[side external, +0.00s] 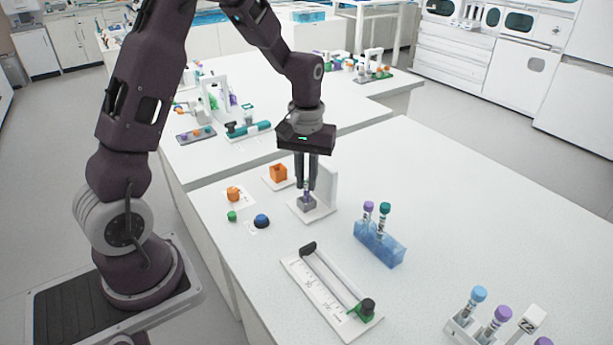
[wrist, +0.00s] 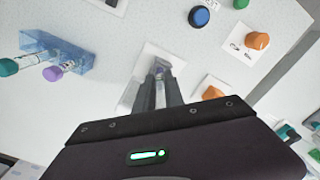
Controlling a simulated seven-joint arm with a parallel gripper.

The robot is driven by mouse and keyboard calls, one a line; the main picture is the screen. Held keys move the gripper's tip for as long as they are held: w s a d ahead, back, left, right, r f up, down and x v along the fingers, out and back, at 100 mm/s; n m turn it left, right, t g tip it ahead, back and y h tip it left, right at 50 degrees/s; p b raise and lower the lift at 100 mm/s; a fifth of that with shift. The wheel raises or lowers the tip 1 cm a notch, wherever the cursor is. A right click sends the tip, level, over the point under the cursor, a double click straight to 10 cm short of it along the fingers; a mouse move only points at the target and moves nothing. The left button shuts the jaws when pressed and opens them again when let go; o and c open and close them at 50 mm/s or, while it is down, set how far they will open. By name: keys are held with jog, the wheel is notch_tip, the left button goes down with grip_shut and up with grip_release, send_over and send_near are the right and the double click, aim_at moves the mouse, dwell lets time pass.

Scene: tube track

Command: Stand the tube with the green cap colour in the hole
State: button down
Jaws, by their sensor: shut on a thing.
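My gripper (side external: 307,186) is shut on a slim purplish thing (side external: 307,194), which looks like a tube, upright at a small grey block (side external: 307,205) on a white plate. The fingers hide most of it; I cannot tell its cap colour or how deep it sits. In the wrist view my fingertips (wrist: 160,72) close over the same block. A tube with a teal-green cap (side external: 385,208) stands in a clear blue rack (side external: 380,246), beside a purple-capped tube (side external: 368,207). In the wrist view the teal-green cap (wrist: 8,67) is at the left edge.
A white upright panel (side external: 328,185) stands right behind the block. A white slide track (side external: 330,292) lies in front. An orange holder (side external: 278,172), a blue knob (side external: 261,220) and a green knob (side external: 232,215) are at left. Another rack with tubes (side external: 480,325) stands at front right.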

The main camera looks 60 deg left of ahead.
jog(key=shift+f, duration=0.2)
jog(key=c, duration=1.3)
grip_release()
jog(key=shift+c, duration=0.2)
notch_tip(320, 180, up, 7)
jog(key=shift+r, duration=0.1)
